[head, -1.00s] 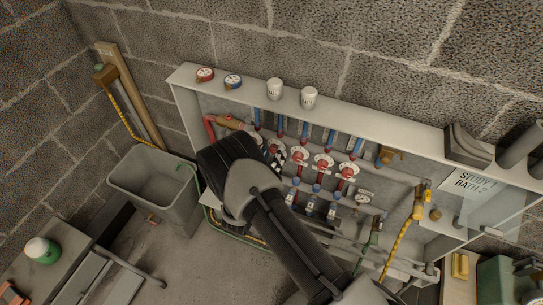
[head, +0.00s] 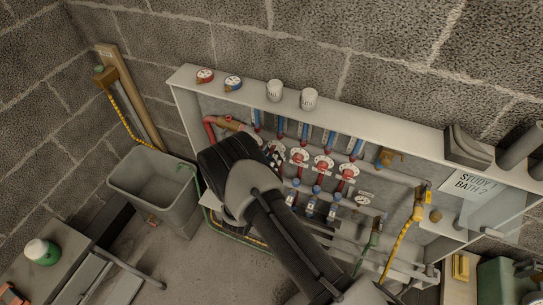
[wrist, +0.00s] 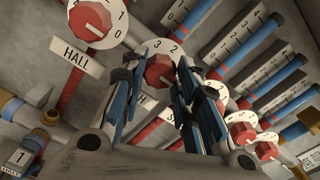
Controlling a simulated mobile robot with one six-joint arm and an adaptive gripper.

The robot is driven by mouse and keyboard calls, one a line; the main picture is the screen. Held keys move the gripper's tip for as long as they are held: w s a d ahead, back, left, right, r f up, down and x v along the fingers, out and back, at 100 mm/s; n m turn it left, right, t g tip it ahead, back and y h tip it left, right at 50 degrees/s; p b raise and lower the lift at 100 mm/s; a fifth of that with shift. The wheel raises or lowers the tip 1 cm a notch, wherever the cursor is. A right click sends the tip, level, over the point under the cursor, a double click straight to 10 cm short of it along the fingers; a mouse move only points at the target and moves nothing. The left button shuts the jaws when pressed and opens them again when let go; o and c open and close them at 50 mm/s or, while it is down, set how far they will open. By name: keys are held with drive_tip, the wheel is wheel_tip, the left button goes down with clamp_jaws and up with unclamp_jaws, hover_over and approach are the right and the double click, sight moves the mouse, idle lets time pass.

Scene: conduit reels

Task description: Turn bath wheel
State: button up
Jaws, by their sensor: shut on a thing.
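In the wrist view, a red wheel (wrist: 160,72) sits on a white dial with numbers, and 3 and 2 show at its top edge. My gripper (wrist: 168,62) has its blue-grey fingers on either side of this wheel and is shut on it. The label below the wheel is mostly hidden behind the fingers; only stray letters show, so I cannot read its name. To the left is another red wheel (wrist: 91,18) with a HALL label (wrist: 75,53). In the head view, my gripper (head: 274,157) is at the left end of the wheel row and hides the held wheel.
More red wheels (head: 322,163) stand close to the right, below blue-topped gauges (head: 304,134) in the open cabinet (head: 187,108). A grey bin (head: 150,189) stands left of the cabinet. Cups (head: 309,98) and round dials stand on the cabinet top.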

drive_tip(key=shift+n, duration=0.3)
drive_tip(key=n+b, duration=0.1)
drive_tip(key=n, duration=1.5)
drive_tip(key=shift+n, duration=0.7)
drive_tip(key=o, duration=1.1)
drive_tip(key=shift+c, duration=0.2)
